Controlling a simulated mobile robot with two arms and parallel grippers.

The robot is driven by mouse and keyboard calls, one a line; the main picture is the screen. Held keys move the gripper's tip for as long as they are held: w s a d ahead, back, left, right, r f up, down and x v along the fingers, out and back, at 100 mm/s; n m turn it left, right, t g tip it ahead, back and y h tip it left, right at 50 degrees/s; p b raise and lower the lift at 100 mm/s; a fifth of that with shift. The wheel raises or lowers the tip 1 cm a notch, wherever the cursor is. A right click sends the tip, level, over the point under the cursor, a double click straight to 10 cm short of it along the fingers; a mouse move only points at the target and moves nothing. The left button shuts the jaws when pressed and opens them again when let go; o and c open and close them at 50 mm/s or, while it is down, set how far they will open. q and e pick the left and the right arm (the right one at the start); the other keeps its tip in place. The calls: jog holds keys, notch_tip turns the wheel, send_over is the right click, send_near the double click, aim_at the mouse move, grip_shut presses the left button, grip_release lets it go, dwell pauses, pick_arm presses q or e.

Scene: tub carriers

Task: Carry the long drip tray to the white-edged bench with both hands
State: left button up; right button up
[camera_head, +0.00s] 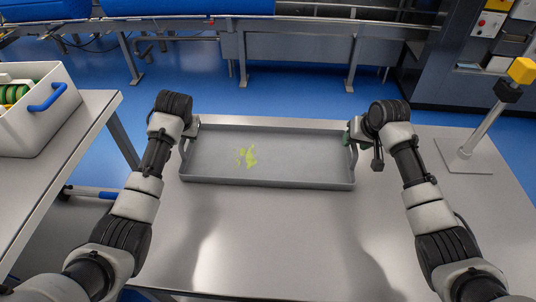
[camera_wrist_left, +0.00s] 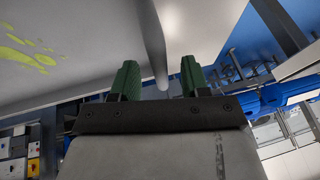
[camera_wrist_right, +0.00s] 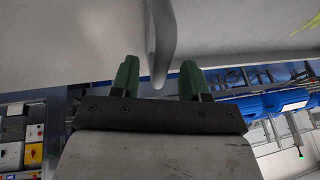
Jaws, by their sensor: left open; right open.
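The long grey drip tray (camera_head: 265,184) lies flat on the bench (camera_head: 290,235) in front of me, with a yellow-green puddle (camera_head: 246,157) inside, left of its middle. It has a raised handle at each short end. My left gripper (camera_head: 189,132) is at the left end; in the left wrist view its green fingers (camera_wrist_left: 158,80) stand open on either side of the handle (camera_wrist_left: 153,45). My right gripper (camera_head: 352,135) is at the right end; in the right wrist view its fingers (camera_wrist_right: 157,80) stand open around the other handle (camera_wrist_right: 160,40). Neither grips it.
A second table (camera_head: 75,150) at the left carries a white bin (camera_head: 45,120) with a blue handle. A post with a yellow-and-black top (camera_head: 490,125) stands at the bench's right. Blue floor lies beyond, with a conveyor frame (camera_head: 290,45) behind. The near bench top is clear.

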pick_arm(q)
jog(key=shift+x, duration=0.95)
pick_arm(e)
jog(key=shift+x, duration=0.95)
pick_arm(q)
grip_shut()
pick_arm(e)
grip_shut()
